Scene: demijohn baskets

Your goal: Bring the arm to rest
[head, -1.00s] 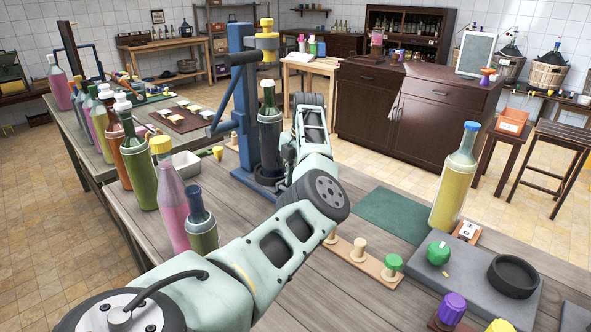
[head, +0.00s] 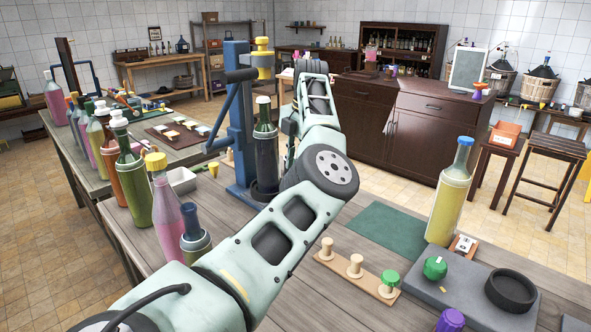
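My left arm comes in from the lower left and reaches across the bench. Its gripper (head: 288,124) is beside the upper part of a dark green bottle (head: 265,155), on its right. The fingers are mostly hidden by my wrist, so I cannot tell whether they are open or shut, or whether they touch the bottle. The bottle stands upright on the base of a blue corking press (head: 239,120) with a yellow head. My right gripper is not in view.
Several bottles, including a pink one (head: 168,210), line the bench's left edge. At right are a stopper rack (head: 340,268), green mat (head: 385,230), yellow bottle (head: 449,195) and grey board (head: 462,285) with a black ring (head: 511,290). A dark cabinet (head: 425,125) stands behind.

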